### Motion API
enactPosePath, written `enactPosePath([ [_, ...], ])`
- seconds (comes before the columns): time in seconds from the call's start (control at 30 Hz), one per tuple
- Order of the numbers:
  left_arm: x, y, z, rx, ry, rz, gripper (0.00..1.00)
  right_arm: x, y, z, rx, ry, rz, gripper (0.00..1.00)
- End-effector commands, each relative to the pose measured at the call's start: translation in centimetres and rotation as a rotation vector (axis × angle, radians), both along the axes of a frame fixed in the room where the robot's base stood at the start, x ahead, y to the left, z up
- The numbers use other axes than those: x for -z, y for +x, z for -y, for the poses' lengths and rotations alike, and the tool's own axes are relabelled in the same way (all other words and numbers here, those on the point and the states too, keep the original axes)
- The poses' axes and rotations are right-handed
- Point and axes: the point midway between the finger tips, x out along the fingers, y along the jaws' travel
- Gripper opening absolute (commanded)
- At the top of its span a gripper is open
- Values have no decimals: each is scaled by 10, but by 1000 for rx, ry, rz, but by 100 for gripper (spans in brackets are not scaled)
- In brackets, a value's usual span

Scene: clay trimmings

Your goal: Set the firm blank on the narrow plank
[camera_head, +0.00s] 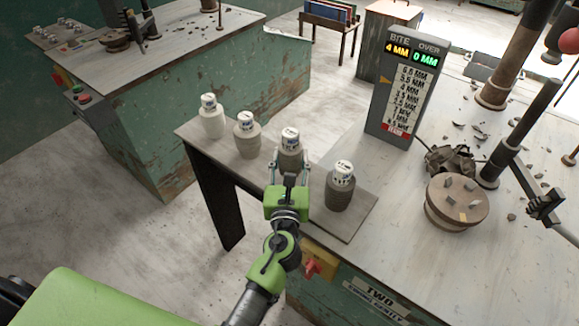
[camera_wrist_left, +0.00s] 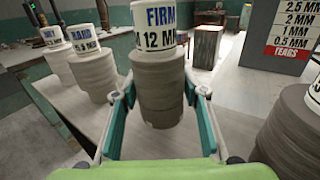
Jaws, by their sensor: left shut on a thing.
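The firm blank (camera_head: 289,156) is a grey-brown clay cylinder with a white label on top; in the left wrist view its label (camera_wrist_left: 155,22) reads FIRM. My left gripper (camera_head: 289,168) is shut around its body, one finger on each side, and holds it upright. The narrow plank (camera_head: 264,178) is a grey board running from the machine table out to the left on a dark leg. The held blank is over the plank's middle; I cannot tell whether its base touches the board. My right gripper is not in view.
A white blank (camera_head: 212,118) and a grey one (camera_head: 247,137) stand on the plank to the left, a darker one (camera_head: 340,190) to the right. A gauge display (camera_head: 402,85) and a round wooden block (camera_head: 457,203) stand on the right table. Another machine table (camera_head: 150,50) is behind left.

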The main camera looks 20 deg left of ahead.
Motion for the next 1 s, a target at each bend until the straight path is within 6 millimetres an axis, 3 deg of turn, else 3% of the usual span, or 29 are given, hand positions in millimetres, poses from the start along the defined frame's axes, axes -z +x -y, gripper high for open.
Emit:
enactPosePath([
  [0.1, 14, 0, 0, 0, 3, 3, 1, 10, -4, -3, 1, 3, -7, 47],
  [0.5, 18, 0, 0, 0, 1, 5, 1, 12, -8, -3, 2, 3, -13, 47],
  [0.53, 20, 0, 0, 0, 0, 0, 42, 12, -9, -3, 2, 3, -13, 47],
  [0.6, 19, 0, 0, 0, 0, 0, 57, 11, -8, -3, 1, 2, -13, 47],
  [1.0, 15, 0, 0, 0, -1, 0, 57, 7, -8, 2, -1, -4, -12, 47],
])
